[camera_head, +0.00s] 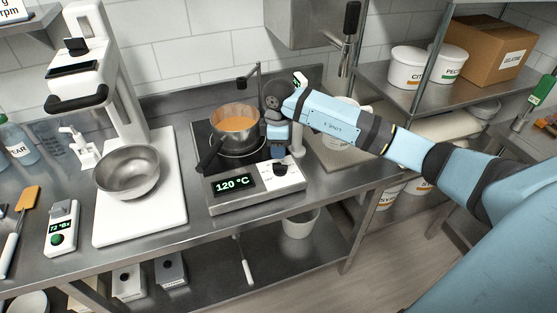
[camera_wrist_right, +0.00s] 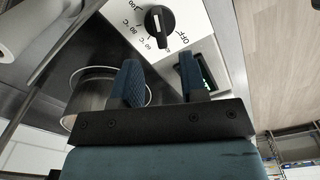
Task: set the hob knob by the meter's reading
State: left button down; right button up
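The hob (camera_head: 255,190) has a display reading 120 °C. Its black knob (camera_head: 281,169) is on the front panel; it also shows in the right wrist view (camera_wrist_right: 159,22), ringed by OFF and temperature marks. My right gripper (camera_head: 279,148) points down just above the knob. In the wrist view its two blue fingers (camera_wrist_right: 160,82) are apart with nothing between them, and the knob is beyond the tips, apart from them. The handheld meter (camera_head: 61,228) at the left reads about 72 °Bx. A pot (camera_head: 235,138) of orange liquid is on the hob. My left gripper is out of view.
A steel bowl (camera_head: 127,174) sits on the white mixer stand left of the hob. The pot's dark handle (camera_head: 209,157) points toward the front left. An orange spatula (camera_head: 27,198) lies near the meter. White tubs (camera_head: 409,68) and a cardboard box (camera_head: 487,49) stand on the right shelf.

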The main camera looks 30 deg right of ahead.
aim_at(279, 164)
notch_tip(279, 164, up, 8)
jog(key=shift+f+b, duration=0.25)
jog(key=shift+b, duration=0.1)
